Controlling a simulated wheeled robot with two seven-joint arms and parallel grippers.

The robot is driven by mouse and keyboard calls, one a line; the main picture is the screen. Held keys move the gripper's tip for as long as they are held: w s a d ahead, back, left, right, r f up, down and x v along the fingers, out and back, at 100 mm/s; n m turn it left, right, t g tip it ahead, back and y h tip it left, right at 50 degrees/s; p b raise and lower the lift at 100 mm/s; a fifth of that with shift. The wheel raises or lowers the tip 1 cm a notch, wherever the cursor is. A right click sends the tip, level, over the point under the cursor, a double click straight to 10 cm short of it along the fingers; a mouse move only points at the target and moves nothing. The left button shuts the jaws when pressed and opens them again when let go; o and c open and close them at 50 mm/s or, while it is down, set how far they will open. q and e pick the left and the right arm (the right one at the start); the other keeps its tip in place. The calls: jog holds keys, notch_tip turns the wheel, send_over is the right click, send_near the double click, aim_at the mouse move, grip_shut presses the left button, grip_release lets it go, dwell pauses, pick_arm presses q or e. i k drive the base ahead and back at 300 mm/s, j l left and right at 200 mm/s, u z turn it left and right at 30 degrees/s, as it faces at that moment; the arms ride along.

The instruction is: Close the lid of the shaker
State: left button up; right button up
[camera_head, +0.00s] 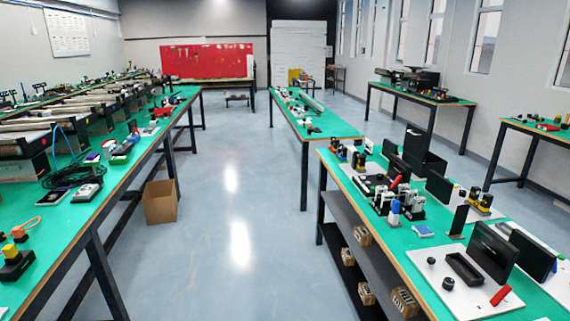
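I cannot make out a shaker or its lid for certain. On the green-topped right table (425,262) stands a small upright item with a blue top and white lower part (394,212); it is too small to tell what it is. A red-handled item (500,295) lies on a white board (470,297) at the table's near right. Neither of my grippers shows in the head view.
A long green table (60,219) runs along the left with cables (75,170) and small devices. A cardboard box (160,201) stands on the floor beside it. A middle table (325,122) stands farther back. The grey floor (240,220) between the tables is clear.

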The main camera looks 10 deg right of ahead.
aim_at(416, 140)
jog(key=i+z, duration=0.4)
jog(key=i+j+z, duration=0.35)
jog(key=i, duration=0.25)
jog(key=i+j+z, duration=0.25)
jog(key=i+z, duration=0.15)
jog(key=z, duration=0.35)
jog(key=i+j+z, duration=0.1)
jog(key=z, duration=0.3)
jog(key=i+j+z, duration=0.1)
jog(key=z, duration=0.25)
jog(key=i+j+z, duration=0.15)
jog(key=j+z, duration=0.15)
jog(key=j, duration=0.2)
jog(key=i+j+z, duration=0.1)
jog(key=j+z, duration=0.15)
jog(key=j, duration=0.3)
jog(key=j+z, duration=0.3)
jog(key=j, duration=0.2)
jog(key=i+j, duration=0.15)
jog(key=j, duration=0.2)
jog(key=i+j, duration=0.1)
jog(key=j, duration=0.25)
jog(key=i+j, duration=0.15)
jog(key=j, duration=0.25)
jog(key=i+j, duration=0.15)
jog(key=j, duration=0.2)
